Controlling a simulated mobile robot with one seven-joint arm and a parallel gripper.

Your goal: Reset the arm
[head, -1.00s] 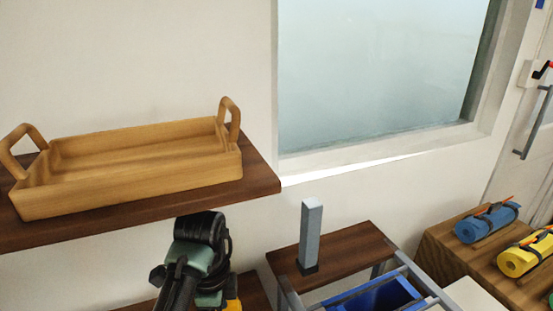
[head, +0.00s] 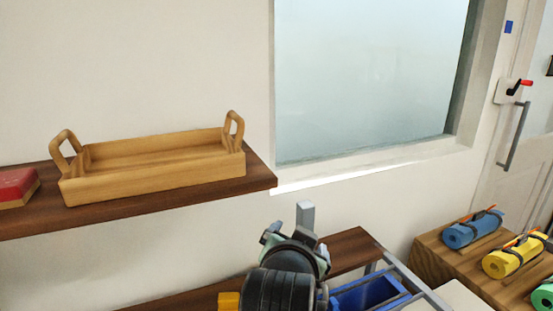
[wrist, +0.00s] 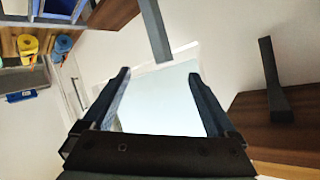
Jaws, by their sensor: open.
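My gripper (wrist: 158,76) is open in the wrist view, with its two dark fingers spread wide. Nothing is between the fingertips; the pale window (wrist: 160,100) shows in the gap behind them. In the head view my arm (head: 285,275) rises at the bottom middle, in front of the lower wooden shelf. Its fingers cannot be made out there.
A wooden tray (head: 150,184) with two handles sits on the upper shelf (head: 215,193), beside a red object (head: 15,186). A grey post (head: 305,216) stands behind my arm. A blue bin (head: 368,297) is close at right. Rolled mats (head: 472,229) lie farther right.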

